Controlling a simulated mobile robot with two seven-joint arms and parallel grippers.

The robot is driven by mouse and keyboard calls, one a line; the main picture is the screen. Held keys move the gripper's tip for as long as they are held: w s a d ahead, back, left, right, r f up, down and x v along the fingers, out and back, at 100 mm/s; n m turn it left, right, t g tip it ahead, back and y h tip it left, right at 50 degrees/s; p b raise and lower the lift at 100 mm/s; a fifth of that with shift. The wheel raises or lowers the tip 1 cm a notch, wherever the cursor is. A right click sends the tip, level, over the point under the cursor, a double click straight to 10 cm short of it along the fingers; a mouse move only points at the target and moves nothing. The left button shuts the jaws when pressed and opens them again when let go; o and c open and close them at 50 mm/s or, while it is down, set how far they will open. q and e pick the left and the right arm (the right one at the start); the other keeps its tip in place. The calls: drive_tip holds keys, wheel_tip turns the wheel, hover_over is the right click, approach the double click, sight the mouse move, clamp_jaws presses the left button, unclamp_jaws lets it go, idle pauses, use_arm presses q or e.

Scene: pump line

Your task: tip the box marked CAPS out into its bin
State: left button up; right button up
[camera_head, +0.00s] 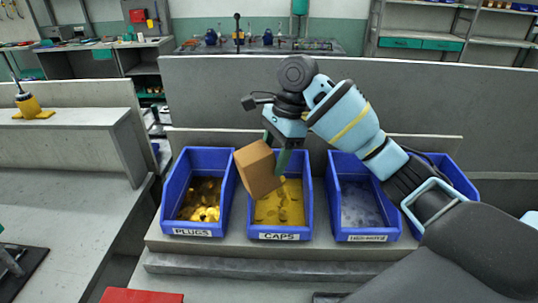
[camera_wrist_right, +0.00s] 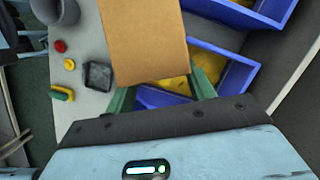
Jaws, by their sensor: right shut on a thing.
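A plain brown box (camera_head: 258,169) hangs tilted over the rear left part of the blue bin labelled CAPS (camera_head: 279,236). No marking shows on its visible sides, and its opening is hidden. My right gripper (camera_head: 276,148) is shut on the box with its green fingers. In the right wrist view the box (camera_wrist_right: 145,40) sits between the fingers. Yellow pieces lie in the CAPS bin; whether any come from the box I cannot tell. My left gripper is not in view.
The PLUGS bin (camera_head: 165,203) with gold pieces stands left of the CAPS bin. A third blue bin (camera_head: 366,231) with grey contents stands right, its label hard to read. A further blue bin (camera_head: 463,181) is partly behind my right arm. A grey panel (camera_head: 220,95) rises behind.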

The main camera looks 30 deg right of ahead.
drive_tip(key=shift+s+d+f+y, duration=0.1)
drive_tip(key=shift+d+f+y, duration=0.2)
drive_tip(key=shift+d+y, duration=0.85)
drive_tip(key=shift+w+d+f+y, duration=0.1)
drive_tip(key=shift+d+f+y, duration=0.35)
drive_tip(key=shift+y, duration=1.25)
drive_tip(key=shift+s+d+f+y, duration=0.1)
drive_tip(key=shift+d+f+y, duration=0.1)
drive_tip(key=shift+d+y, duration=1)
drive_tip(key=shift+a, duration=0.25)
drive_tip(key=shift+r, duration=0.1)
wheel_tip(320, 180, up, 5)
drive_tip(key=shift+f, duration=0.15)
